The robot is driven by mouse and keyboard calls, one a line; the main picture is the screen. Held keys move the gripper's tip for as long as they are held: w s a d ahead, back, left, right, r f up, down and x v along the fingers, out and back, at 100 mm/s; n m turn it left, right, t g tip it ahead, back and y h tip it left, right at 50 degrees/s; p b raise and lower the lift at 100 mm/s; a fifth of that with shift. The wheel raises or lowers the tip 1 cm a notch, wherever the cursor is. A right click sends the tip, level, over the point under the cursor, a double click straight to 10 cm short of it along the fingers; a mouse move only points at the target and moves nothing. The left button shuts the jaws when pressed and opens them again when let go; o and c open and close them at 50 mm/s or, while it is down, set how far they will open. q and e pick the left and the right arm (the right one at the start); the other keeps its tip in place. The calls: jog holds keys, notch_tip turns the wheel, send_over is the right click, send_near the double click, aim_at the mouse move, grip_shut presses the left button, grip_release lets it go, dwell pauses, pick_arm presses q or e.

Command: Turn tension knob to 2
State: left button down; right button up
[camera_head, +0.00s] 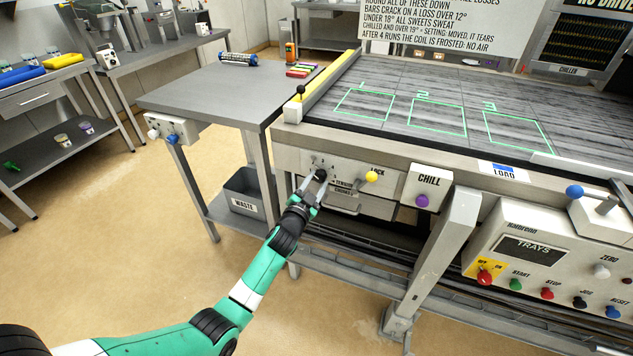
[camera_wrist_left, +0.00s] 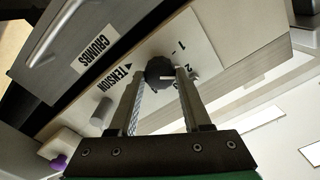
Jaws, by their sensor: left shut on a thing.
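The dark tension knob (camera_head: 321,175) is on the front panel of the machine, left of the yellow LOCK knob (camera_head: 371,176). In the left wrist view the round black tension knob (camera_wrist_left: 159,70) sits by the TENSION label, with printed numbers including 1 and 2 around it. A short white mark on the knob points right in that view, toward a finger and close to the 2; the exact setting is partly hidden. My left gripper (camera_head: 312,183) is shut on the knob, with one finger on each side of it. My right gripper is not in view.
A CHILL box with a purple knob (camera_head: 421,201) is right of LOCK. A drawer handle (camera_head: 345,208) is below the panel. A grey WASTE bin (camera_head: 243,189) stands under the side table (camera_head: 215,88). A machine leg (camera_head: 440,250) stands right of my left arm.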

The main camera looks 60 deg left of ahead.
pick_arm(q)
jog(key=shift+m, duration=0.3)
jog(key=shift+c, duration=1.8)
grip_release()
jog(key=shift+s+d, duration=0.2)
jog(key=shift+s, duration=0.05)
jog(key=p+v, duration=0.3)
jog(key=v, duration=0.8)
